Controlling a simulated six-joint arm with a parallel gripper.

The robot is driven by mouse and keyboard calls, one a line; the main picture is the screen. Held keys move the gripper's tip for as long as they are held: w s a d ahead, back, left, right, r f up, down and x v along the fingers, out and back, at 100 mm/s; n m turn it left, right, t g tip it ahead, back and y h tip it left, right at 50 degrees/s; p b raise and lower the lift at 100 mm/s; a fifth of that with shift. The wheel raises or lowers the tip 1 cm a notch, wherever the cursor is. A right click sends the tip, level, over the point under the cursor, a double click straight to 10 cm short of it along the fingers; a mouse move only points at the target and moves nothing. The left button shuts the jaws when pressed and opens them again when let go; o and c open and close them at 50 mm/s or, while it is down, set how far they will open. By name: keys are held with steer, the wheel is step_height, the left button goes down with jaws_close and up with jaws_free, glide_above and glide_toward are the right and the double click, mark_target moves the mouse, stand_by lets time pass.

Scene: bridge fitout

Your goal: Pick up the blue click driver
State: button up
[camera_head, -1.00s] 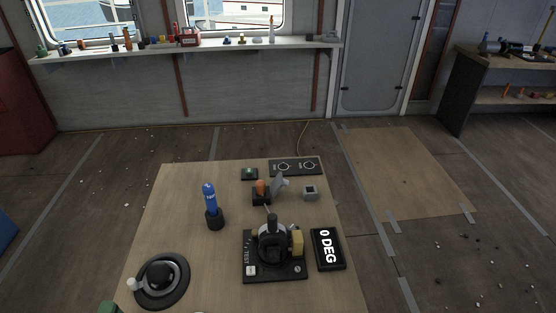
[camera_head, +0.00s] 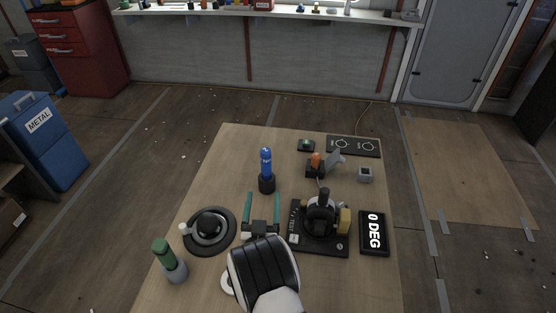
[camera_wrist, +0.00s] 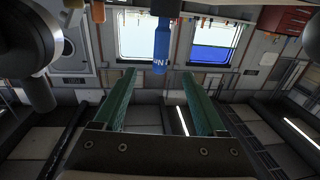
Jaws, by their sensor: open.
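The blue click driver (camera_head: 265,162) stands upright in a black round holder (camera_head: 267,184) on the wooden table. It also shows in the wrist view (camera_wrist: 162,42), at the top middle, beyond and between the fingertips. My gripper (camera_head: 262,208) is open, with its two teal fingers apart and nothing between them. It is on the near side of the driver, short of it and not touching. In the wrist view the open fingers (camera_wrist: 160,85) point toward the driver.
A black joystick unit (camera_head: 320,225) and a "0 DEG" display (camera_head: 374,232) stand right of my gripper. A round black dial (camera_head: 209,229) and a green-handled tool in a grey holder (camera_head: 164,256) are left. An orange-topped lever (camera_head: 315,163) stands right of the driver. The table left of the driver is clear.

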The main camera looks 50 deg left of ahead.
mark_target(265, 164)
steer(key=x, duration=0.9)
steer(key=r+x, duration=0.1)
steer(key=x, duration=0.4)
steer(key=shift+a, duration=0.15)
jaws_close()
